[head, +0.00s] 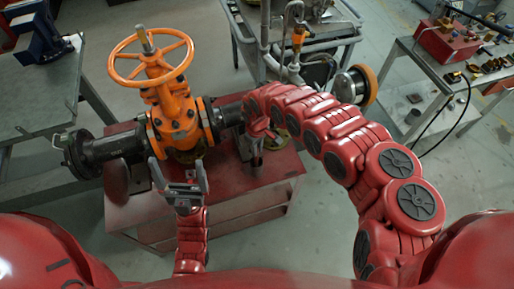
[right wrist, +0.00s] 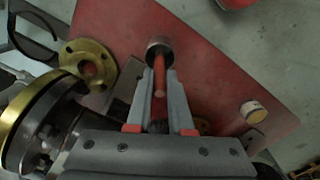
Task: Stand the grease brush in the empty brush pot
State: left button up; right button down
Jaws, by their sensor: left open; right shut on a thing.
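The grease brush (right wrist: 160,82) shows in the right wrist view as a slim red-brown handle between my right fingers. My right gripper (right wrist: 161,92) is shut on it. Just beyond the fingertips is a small round grey-rimmed cup with a dark inside, which looks like the brush pot (right wrist: 154,44). The brush overlaps it in the picture; I cannot tell whether its end is inside or only in front. In the head view my right wrist hides most of this spot. My left gripper (head: 177,174) is open and empty, in front of the orange gate valve (head: 174,118).
The red bench top (right wrist: 225,75) carries a brass flange (right wrist: 88,62) left of the cup and a small pale-topped cylinder (right wrist: 252,109) to the right. The valve's dark pipe (head: 100,152) crosses the bench. A grey cart (head: 340,35) stands behind.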

jog(key=shift+f, duration=0.3)
jog(key=c, duration=0.7)
grip_release()
jog(key=shift+c, duration=0.2)
jog(key=shift+r, duration=0.15)
notch_tip(320, 180, up, 17)
jog(key=p, duration=0.2)
jog(key=shift+r, duration=0.15)
